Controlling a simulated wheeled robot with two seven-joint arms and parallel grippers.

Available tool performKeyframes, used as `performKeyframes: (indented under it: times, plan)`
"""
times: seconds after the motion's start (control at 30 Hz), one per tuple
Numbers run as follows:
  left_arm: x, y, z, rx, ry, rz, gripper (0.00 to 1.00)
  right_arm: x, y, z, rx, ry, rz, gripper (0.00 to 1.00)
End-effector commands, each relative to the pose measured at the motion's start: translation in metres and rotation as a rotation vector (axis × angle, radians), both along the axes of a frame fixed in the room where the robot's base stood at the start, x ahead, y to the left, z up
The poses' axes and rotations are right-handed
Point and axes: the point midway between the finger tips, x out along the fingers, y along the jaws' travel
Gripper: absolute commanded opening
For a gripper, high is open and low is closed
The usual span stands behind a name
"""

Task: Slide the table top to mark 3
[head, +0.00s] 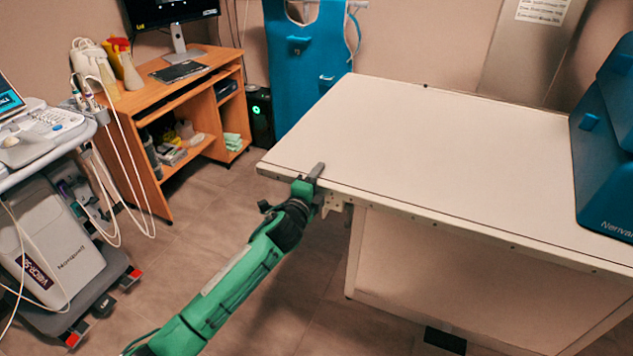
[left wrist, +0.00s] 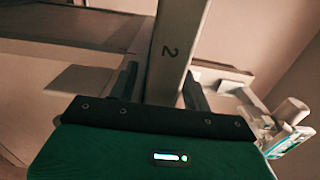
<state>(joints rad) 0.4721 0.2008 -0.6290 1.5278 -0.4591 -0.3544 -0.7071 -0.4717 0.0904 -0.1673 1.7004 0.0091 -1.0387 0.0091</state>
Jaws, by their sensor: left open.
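The white table top (head: 430,135) lies flat over a pale box-like base (head: 440,265) in the head view, its near-left corner overhanging the floor. My left gripper (head: 318,184) is at the front edge near that corner, one finger above the edge. In the left wrist view a pale strip (left wrist: 168,60) with the number 2 runs between the two open fingers of the left gripper (left wrist: 161,88). Whether the fingers touch it I cannot tell. Small dark dots line the front edge in the head view. No mark 3 is readable. My right gripper is out of view.
A blue machine (head: 605,150) stands at the table's right end. A wooden desk (head: 190,110) and an ultrasound cart (head: 55,220) stand at the left. A blue apron (head: 305,60) hangs behind the table. Bare floor (head: 215,215) lies between desk and table.

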Motion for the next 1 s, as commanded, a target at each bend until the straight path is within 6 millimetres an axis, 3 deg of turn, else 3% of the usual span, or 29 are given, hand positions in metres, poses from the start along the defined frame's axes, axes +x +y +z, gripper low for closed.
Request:
performKeyframes:
  times: [0.27, 0.7, 1.0]
  plan:
    - [-0.023, 0.009, -0.001, 0.001, 0.001, 0.000, 0.49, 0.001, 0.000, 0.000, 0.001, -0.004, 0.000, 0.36]
    - [-0.107, 0.039, -0.001, 0.001, 0.002, 0.000, 0.49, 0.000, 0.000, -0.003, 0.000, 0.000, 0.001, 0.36]
    - [-0.129, 0.047, 0.000, 0.000, 0.000, 0.000, 0.49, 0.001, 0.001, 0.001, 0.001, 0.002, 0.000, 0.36]
